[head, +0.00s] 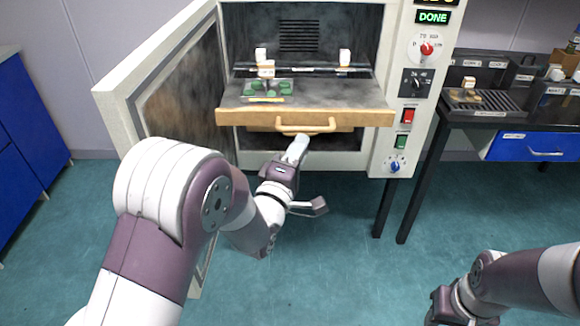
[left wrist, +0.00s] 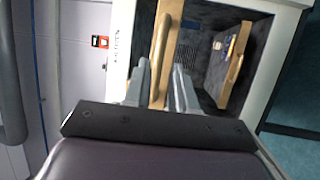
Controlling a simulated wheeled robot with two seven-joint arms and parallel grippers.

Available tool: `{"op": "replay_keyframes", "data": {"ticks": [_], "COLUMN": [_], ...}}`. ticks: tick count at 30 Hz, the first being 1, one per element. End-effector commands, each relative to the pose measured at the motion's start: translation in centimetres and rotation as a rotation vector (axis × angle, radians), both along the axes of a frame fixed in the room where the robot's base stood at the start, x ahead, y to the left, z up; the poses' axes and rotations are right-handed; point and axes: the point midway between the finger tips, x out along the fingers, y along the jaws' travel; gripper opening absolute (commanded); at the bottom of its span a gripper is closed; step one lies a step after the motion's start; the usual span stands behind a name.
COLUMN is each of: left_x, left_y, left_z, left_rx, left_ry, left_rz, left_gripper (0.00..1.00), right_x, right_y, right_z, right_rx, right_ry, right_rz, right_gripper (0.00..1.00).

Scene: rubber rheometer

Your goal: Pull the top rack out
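The top rack (head: 350,95) is a grey tray with a wooden front and a wooden bar handle (head: 305,127). It sticks out of the open oven (head: 300,30). Small white-capped items and a green-dotted plate (head: 268,88) stand on it. My left gripper (head: 300,143) is just below the handle, fingers pointing up toward it. In the left wrist view its two fingers (left wrist: 162,85) are apart, with the wooden front (left wrist: 160,50) beyond the gap; contact with the handle is unclear. My right gripper (head: 448,310) is low at the right, its fingers unclear.
The oven door (head: 130,80) stands open at the left. A control panel (head: 420,80) with knobs is at the right of the opening. A second wooden front (left wrist: 237,65) shows deeper inside. A black side table (head: 490,118) stands at the right. Floor in front is clear.

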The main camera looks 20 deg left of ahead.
Motion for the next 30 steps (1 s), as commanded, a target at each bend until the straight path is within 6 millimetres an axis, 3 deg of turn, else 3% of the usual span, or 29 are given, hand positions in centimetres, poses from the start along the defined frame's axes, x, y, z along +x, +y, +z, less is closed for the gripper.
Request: {"op": "replay_keyframes", "data": {"ticks": [4,9,25,27,30], "left_x": [-3.3,-5.4,-5.7,-5.5,-6.1], "left_y": [0.4,0.6,0.7,0.7,1.1], "left_z": [-0.6,-1.0,-1.0,-2.6,-8.4], "left_rx": [0.000,0.000,0.022,0.133,0.456], "left_ry": [0.001,0.001,-0.002,0.061,0.331], "left_rz": [0.001,0.000,0.004,0.019,0.008], "left_gripper": [0.25,0.25,0.25,0.25,0.25], "right_x": [0.0,0.0,0.0,0.0,0.0], "right_y": [0.0,0.0,0.0,0.0,0.0], "right_z": [-0.1,-0.2,-0.2,-0.2,-0.2], "right_rx": [0.000,0.000,0.000,0.000,0.000], "right_ry": [0.000,0.000,0.000,0.000,0.000], "right_rz": [0.000,0.000,0.000,0.000,0.000], "right_gripper": [0.43,0.43,0.43,0.43,0.43]}}
